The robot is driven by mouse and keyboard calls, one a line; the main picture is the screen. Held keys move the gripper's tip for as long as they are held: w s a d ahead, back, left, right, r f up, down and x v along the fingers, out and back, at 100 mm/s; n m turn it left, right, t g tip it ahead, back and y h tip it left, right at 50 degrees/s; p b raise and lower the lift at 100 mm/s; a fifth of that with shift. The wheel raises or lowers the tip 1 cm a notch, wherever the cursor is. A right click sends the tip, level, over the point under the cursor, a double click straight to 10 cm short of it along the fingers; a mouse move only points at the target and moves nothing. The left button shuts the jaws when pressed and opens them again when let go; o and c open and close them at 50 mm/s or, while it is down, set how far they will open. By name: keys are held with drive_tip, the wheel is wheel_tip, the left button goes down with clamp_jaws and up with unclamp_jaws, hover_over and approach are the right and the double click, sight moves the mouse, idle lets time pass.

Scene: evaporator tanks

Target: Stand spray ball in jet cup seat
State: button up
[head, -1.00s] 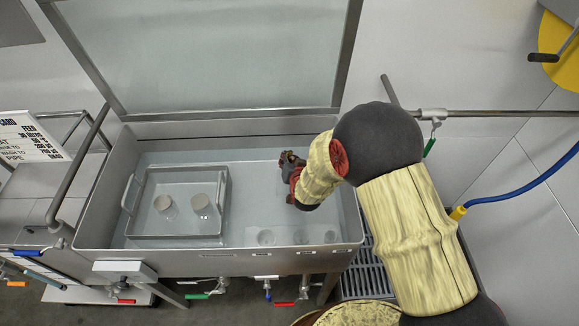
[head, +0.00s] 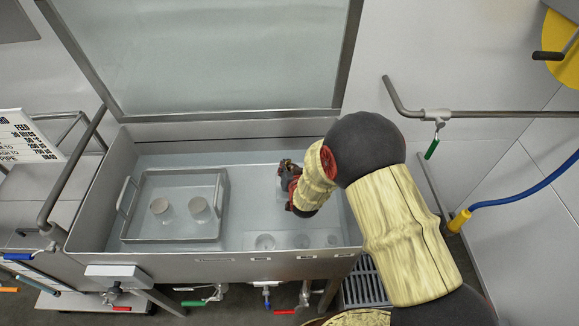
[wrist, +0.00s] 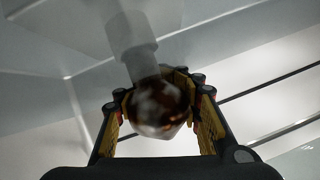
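The spray ball (wrist: 160,110) is a shiny, dark and brownish sphere with a grey stem (wrist: 133,45) running up and left in the wrist view. My gripper (wrist: 161,92) is shut on it, with yellow-padded fingers against both sides of the ball. In the head view, my gripper (head: 286,178) is inside the steel tank at its right half, behind the row of clear round cups. Cups show at the left (head: 265,242), middle (head: 301,241) and right (head: 333,240) of a pale strip along the tank's front. I cannot tell which is the jet cup seat. The ball is unclear in the head view.
A handled steel tray (head: 137,232) with two grey-topped clear pieces (head: 159,207) (head: 198,208) fills the tank's left half. The tank's front rim (head: 225,256) and raised lid (head: 210,60) bound the space. The floor between tray and gripper is clear.

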drive_tip(key=o, duration=0.6)
drive_tip(key=shift+o, duration=0.3)
drive_tip(key=shift+r, duration=0.25)
drive_tip(key=p+v, duration=0.4)
drive_tip(key=v, duration=0.7)
drive_tip(key=s+d+r+n+g, duration=0.1)
drive_tip(key=s+d+r+g, duration=0.15)
drive_tip(key=r, duration=0.75)
drive_tip(key=s+d+r+g, duration=0.1)
drive_tip(key=s+d+r, duration=0.3)
drive_tip(key=r, duration=0.6)
drive_tip(key=s+d+r+g, duration=0.1)
drive_tip(key=s+d+r, duration=0.1)
drive_tip(key=s, duration=0.5)
drive_tip(key=s+d+r+n+g+h, duration=0.1)
drive_tip(key=s+d+r, duration=0.2)
drive_tip(key=s, duration=0.4)
drive_tip(key=s+d+r+g, duration=0.1)
drive_tip(key=s+d+r, duration=0.2)
drive_tip(key=s, duration=0.4)
drive_tip(key=shift+s+d+r+n+h, duration=0.2)
drive_tip(key=shift+s+r+n+h, duration=0.15)
drive_tip(key=shift+r, duration=0.4)
